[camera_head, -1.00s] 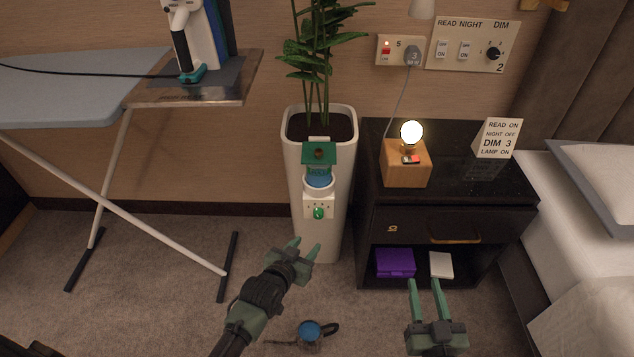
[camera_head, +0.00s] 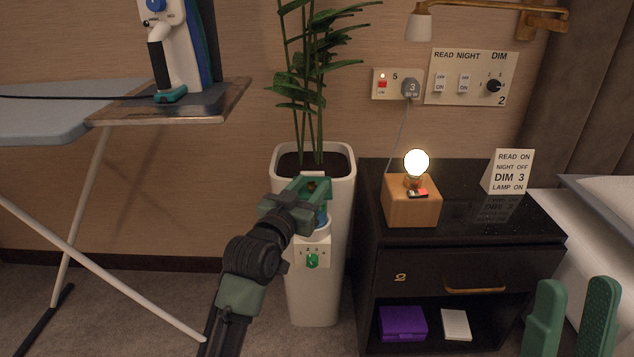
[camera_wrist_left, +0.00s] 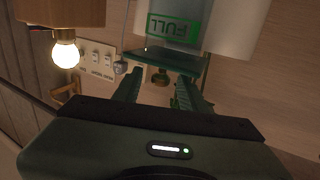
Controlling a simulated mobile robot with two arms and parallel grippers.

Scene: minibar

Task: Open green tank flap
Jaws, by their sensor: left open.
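The white tank planter (camera_head: 317,280) stands in the middle of the head view, with a small green dial (camera_head: 312,261) on its front panel. My left gripper (camera_head: 311,192) is open at the green flap and covers most of it. In the left wrist view, the green flap (camera_wrist_left: 172,62) shows edge-on in front of the FULL label (camera_wrist_left: 173,28), which appears upside down. A small brass knob (camera_wrist_left: 160,76) lies between the open left fingers (camera_wrist_left: 160,88); contact cannot be told. My right gripper (camera_head: 572,310) is open and empty at lower right.
A black nightstand (camera_head: 470,243) stands right of the planter, with a lit lamp (camera_head: 411,208) on it. An ironing board (camera_head: 45,122) with an iron (camera_head: 178,55) is at left. Plant leaves (camera_head: 318,70) rise above the planter.

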